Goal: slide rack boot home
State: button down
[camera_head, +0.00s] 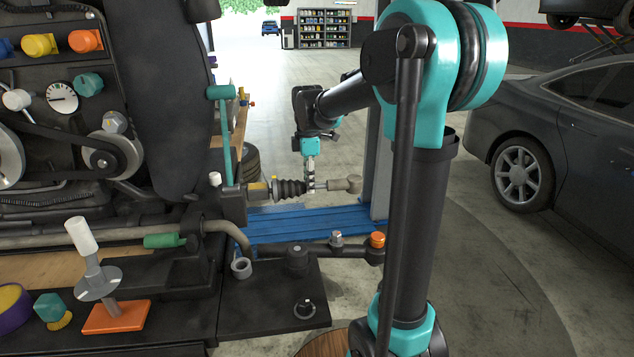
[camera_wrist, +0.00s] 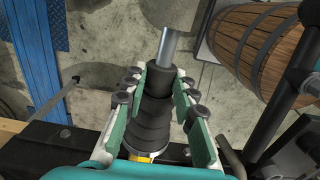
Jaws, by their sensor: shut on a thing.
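The rack boot (camera_head: 289,188) is a black ribbed bellows lying level on the steering rack, its wide end toward the rack housing (camera_head: 256,190). A pale rod with a tie-rod end (camera_head: 346,184) sticks out to its right. My gripper (camera_head: 311,184) reaches down at the boot's narrow end. In the wrist view my gripper (camera_wrist: 161,88) has its green-sided fingers on both sides of the boot (camera_wrist: 152,118), shut on it near the narrow end. The bare rod (camera_wrist: 168,45) runs out beyond the boot. A yellow band (camera_wrist: 141,158) shows at the wide end, partly hidden by my gripper.
A dark engine stand fills the left, with an upright teal-topped lever (camera_head: 222,130) close to the rack. A black shelf (camera_head: 270,300) with small parts lies below. A blue lift ramp (camera_head: 310,222) is behind. A wooden barrel (camera_wrist: 255,45) stands on the floor in the wrist view.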

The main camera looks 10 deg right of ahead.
aim_at(288, 179)
jog(key=a, duration=0.6)
jog(key=shift+a, duration=0.25)
jog(key=c, duration=1.2)
grip_release()
notch_tip(288, 179, up, 12)
jog(key=shift+c, duration=0.4)
